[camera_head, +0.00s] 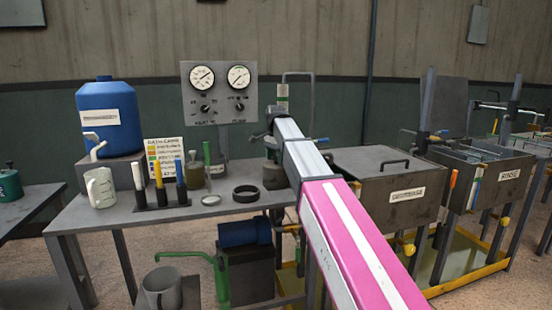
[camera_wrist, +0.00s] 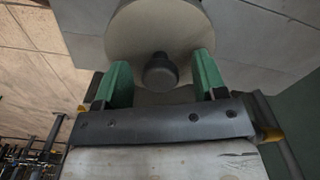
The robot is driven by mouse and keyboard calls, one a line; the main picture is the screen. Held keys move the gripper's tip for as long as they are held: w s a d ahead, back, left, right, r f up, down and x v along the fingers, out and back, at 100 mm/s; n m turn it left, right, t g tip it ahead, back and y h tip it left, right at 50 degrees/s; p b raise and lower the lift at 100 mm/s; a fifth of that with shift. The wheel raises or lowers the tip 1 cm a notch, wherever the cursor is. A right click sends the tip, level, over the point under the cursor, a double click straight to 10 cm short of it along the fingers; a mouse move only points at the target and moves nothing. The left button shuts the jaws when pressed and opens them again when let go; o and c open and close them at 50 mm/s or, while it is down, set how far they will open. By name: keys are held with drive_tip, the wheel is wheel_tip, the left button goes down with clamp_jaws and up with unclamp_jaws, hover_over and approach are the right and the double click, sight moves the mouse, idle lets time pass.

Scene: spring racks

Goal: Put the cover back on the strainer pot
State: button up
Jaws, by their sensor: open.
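In the wrist view a round pale grey disc with a dark knob (camera_wrist: 160,74), which looks like the cover, fills the upper middle. My gripper (camera_wrist: 161,64) has its green fingers apart, one on each side of the knob, with a gap on both sides. In the head view my gripper (camera_head: 270,142) hangs at the end of my arm, just above a dark pot (camera_head: 274,178) on the bench. My arm partly hides this pot. I cannot tell whether the disc rests on it. A brownish pot (camera_head: 195,176) stands further left.
On the bench (camera_head: 120,217) are a black ring (camera_head: 246,193), a small metal disc (camera_head: 211,200), a rack of coloured markers (camera_head: 160,190), a mug (camera_head: 100,188) and a blue drum (camera_head: 110,115). A gauge panel (camera_head: 220,92) rises behind. A lidded tank (camera_head: 395,190) stands right.

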wheel_tip(320, 180, up, 10)
drive_tip(key=shift+f, duration=0.2)
drive_tip(key=shift+r, duration=0.6)
